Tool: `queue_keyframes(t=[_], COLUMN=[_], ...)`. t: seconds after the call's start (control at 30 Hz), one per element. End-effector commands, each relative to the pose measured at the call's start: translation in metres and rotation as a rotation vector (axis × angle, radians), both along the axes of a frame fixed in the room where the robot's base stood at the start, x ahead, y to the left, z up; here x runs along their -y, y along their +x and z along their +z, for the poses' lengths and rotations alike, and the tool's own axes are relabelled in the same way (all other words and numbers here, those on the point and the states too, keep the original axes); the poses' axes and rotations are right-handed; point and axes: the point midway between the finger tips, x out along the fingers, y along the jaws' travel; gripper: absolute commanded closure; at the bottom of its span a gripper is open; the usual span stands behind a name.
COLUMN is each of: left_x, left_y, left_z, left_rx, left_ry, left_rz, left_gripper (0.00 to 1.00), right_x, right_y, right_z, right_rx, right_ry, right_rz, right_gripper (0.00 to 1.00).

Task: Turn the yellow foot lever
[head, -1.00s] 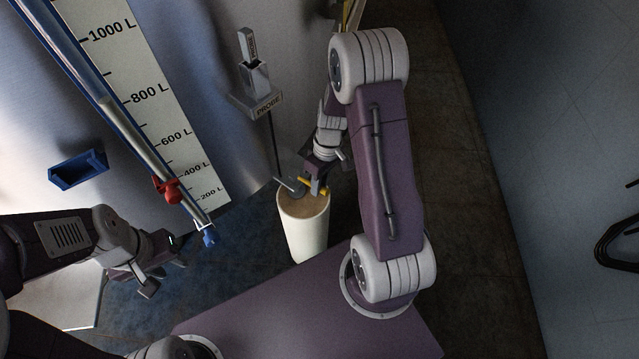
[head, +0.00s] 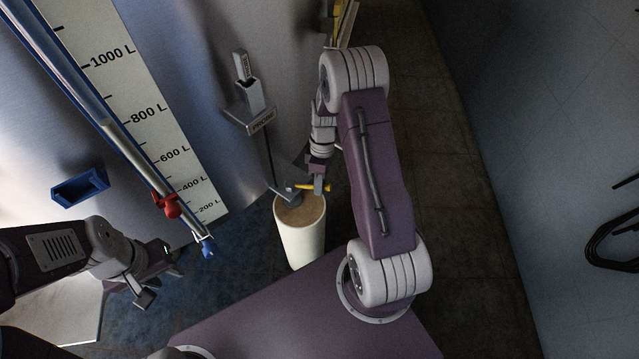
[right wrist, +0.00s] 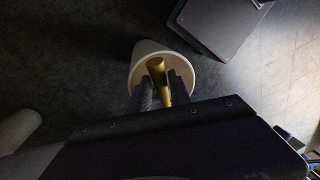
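A yellow lever (head: 301,186) lies roughly level above the rim of a white round container (head: 300,240), beside a grey fitting (head: 283,190) at the foot of the tank. My right gripper (head: 319,187) is at the lever, which shows on both sides of its fingers. In the right wrist view the lever (right wrist: 157,72) stands between the two fingers with no clear gap, so the gripper looks shut on it. The far part of the lever is partly hidden by the gripper. My left gripper (head: 160,276) is away at the lower left, empty, its fingers apart.
The steel tank carries a litre scale (head: 140,105), a red clamp (head: 167,204), a blue bracket (head: 80,188) and a probe holder (head: 248,112). The tan-topped container stands just below my right gripper. Dark floor (head: 460,250) is free on the right.

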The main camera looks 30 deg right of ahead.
Motion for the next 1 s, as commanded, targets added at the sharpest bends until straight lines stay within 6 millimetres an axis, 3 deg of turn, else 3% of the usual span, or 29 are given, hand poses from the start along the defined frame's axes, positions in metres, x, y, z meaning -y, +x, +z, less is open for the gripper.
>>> queue_keyframes(t=[0.37,0.73,1.0], left_x=[0.0,0.0,0.0], left_y=[0.0,0.0,0.0], left_z=[0.001,0.017,0.019], left_rx=[0.0,0.0,0.0], left_ry=[0.0,0.0,0.0], left_rz=[0.0,0.0,0.0], left_gripper=[0.64,0.64,0.64], right_x=[0.0,0.01,0.012], right_y=[0.0,0.011,0.013], right_z=[0.002,0.074,0.09], right_rx=[0.0,0.004,0.0], right_ry=[0.0,-0.002,0.0], right_rz=[-0.001,-0.002,-0.002], right_gripper=[0.57,0.57,0.57])
